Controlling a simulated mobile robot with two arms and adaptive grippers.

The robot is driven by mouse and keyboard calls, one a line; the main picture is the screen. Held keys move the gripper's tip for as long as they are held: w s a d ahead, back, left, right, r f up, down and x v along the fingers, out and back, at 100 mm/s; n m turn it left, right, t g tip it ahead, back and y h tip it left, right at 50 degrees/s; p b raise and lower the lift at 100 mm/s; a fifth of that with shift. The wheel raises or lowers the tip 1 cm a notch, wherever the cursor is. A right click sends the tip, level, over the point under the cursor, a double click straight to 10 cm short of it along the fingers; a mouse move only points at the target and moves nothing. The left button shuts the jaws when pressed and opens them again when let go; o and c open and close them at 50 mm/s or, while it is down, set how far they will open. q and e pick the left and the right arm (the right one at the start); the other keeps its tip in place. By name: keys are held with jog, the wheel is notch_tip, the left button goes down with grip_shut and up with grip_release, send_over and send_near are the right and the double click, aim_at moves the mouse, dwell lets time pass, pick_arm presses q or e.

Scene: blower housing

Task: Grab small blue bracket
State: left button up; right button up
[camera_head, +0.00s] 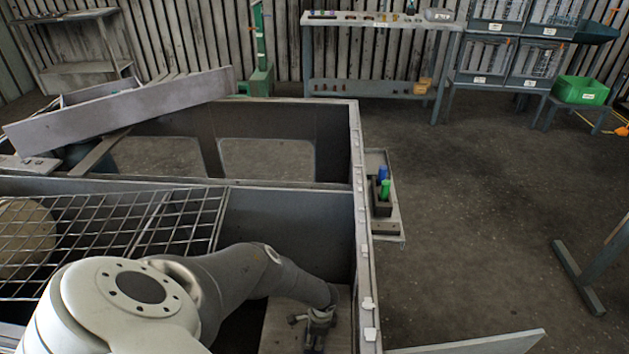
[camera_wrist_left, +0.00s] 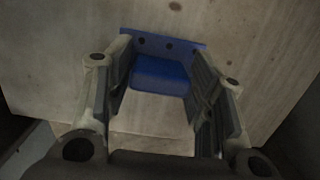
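The small blue bracket (camera_wrist_left: 160,76) lies on a pale flat board (camera_wrist_left: 245,35) in the left wrist view. It has a raised block and a flange with dark holes along its far edge. My left gripper (camera_wrist_left: 164,62) is open, with one finger on each side of the block. The fingers are close to its sides; I cannot tell whether they touch it. In the head view my left gripper (camera_head: 318,328) reaches down inside the grey housing (camera_head: 290,215), and the bracket cannot be made out there. My right gripper is not in view.
The housing's right wall (camera_head: 360,200) rises close beside my left arm. A wire grid (camera_head: 110,225) covers the left part of the housing. A small tray (camera_head: 385,228) with a blue and a green item hangs outside the right wall. Floor on the right is mostly clear.

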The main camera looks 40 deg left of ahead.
pick_arm(q)
jog(key=c, duration=0.6)
jog(key=shift+o, duration=0.2)
jog(key=shift+r, duration=0.1)
